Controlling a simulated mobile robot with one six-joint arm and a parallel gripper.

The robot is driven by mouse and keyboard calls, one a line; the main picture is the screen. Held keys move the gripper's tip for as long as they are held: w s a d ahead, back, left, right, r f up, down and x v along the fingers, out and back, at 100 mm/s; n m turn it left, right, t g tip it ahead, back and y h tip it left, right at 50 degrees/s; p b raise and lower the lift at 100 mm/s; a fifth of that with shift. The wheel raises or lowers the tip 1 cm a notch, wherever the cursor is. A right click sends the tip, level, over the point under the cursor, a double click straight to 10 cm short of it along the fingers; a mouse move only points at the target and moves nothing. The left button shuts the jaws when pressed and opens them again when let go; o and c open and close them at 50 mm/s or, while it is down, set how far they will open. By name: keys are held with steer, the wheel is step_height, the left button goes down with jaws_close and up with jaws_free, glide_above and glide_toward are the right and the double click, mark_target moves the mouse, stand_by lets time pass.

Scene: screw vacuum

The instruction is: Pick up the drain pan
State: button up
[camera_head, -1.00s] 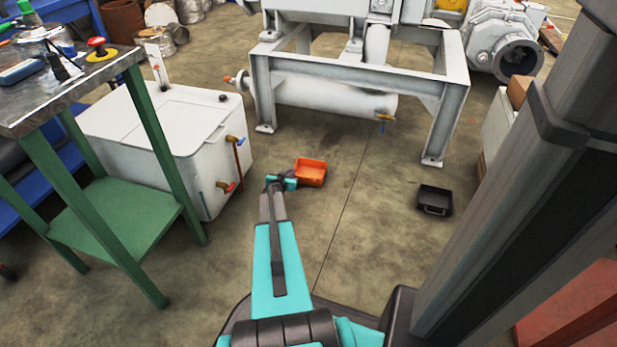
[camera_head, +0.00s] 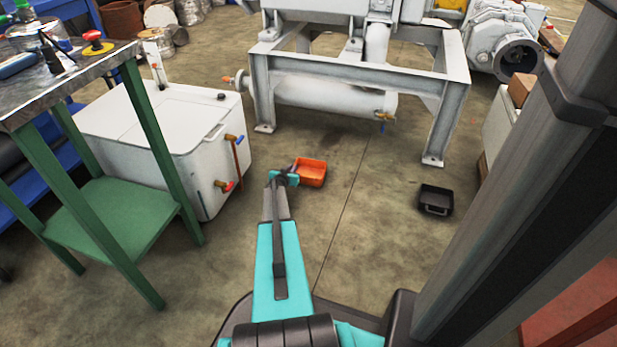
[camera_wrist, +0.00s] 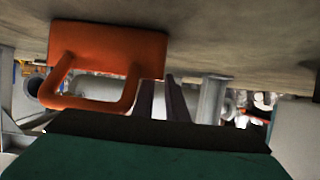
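An orange drain pan (camera_head: 310,173) sits on the concrete floor in front of the white machine frame. In the wrist view the orange pan (camera_wrist: 110,48) appears upside down at the upper left, with its looped handle toward the camera. My gripper (camera_head: 287,178) is low, close to the pan's left side. In the wrist view my gripper's two dark fingers (camera_wrist: 163,98) stand apart with a narrow gap, just right of the handle loop. I see nothing held between them. Whether a finger touches the pan cannot be told.
A black tray (camera_head: 435,200) with a handle lies on the floor to the right. A white box tank (camera_head: 165,130) with valves stands left of my gripper. A green workbench (camera_head: 115,220) is at the left. The machine frame (camera_head: 350,85) stands behind the pan. Floor between the pans is clear.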

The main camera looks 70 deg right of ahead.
steer(key=shift+d+f, duration=0.15)
steer(key=shift+d, duration=0.15)
stand_by(0.4)
jaws_close()
steer(key=shift+r, duration=0.2)
step_height(320, 180, up, 18)
steer(key=p, duration=1)
steer(key=shift+f+p, duration=0.15)
steer(key=shift+p, duration=0.2)
